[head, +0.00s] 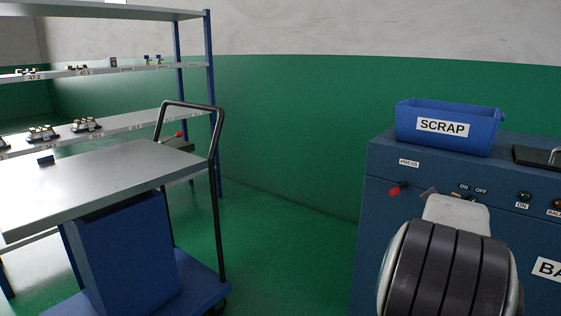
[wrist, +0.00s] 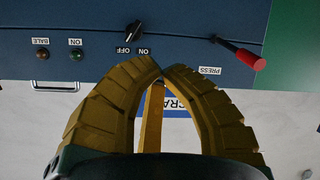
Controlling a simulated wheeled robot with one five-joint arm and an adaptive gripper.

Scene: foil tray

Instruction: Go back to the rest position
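My gripper (wrist: 162,68) shows its yellow fingers in the wrist view, with the tips brought together and nothing seen between them. It is in front of the blue machine's panel (wrist: 60,15), which appears upside down there. The fingertips are close below the ON/OFF knob (wrist: 134,30) in that picture; I cannot tell whether they touch the panel.
A red-handled PRESS lever (wrist: 245,57) is beside the knob. A blue SCRAP bin (head: 470,112) stands on the machine. A trolley (head: 110,170) with a blue box (head: 125,255) and a shelf rack (head: 212,130) are on the left. Green floor (head: 270,240) is clear between.

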